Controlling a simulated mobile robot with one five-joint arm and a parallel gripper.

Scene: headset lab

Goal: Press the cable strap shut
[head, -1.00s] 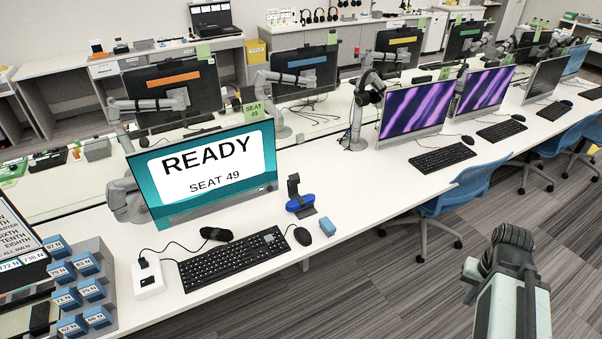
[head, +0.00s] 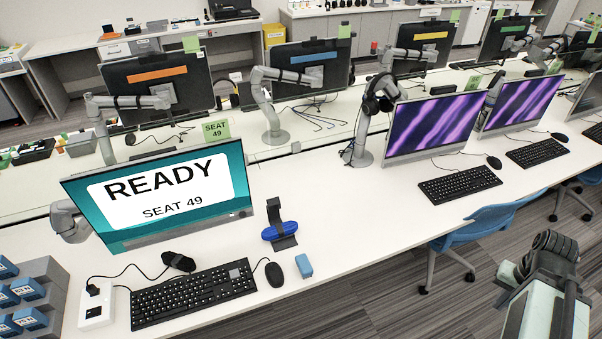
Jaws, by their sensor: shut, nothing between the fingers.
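Dark bands wrap the grey monitor arms, one on the left arm (head: 127,101) and one on the middle arm (head: 290,78). I cannot tell which is the cable strap, or whether either is open. Loose dark cables (head: 312,116) hang below the middle arm. My gripper (head: 555,243) is the dark end of my pale arm at the lower right. It is shut and empty, over the floor and well away from the monitor arms.
The READY monitor (head: 160,195), keyboard (head: 193,293), mouse (head: 274,274), blue block (head: 304,266) and black stand with a blue item (head: 281,232) occupy the near desk. A blue chair (head: 490,222) stands at its edge. Bare desktop lies right of the stand.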

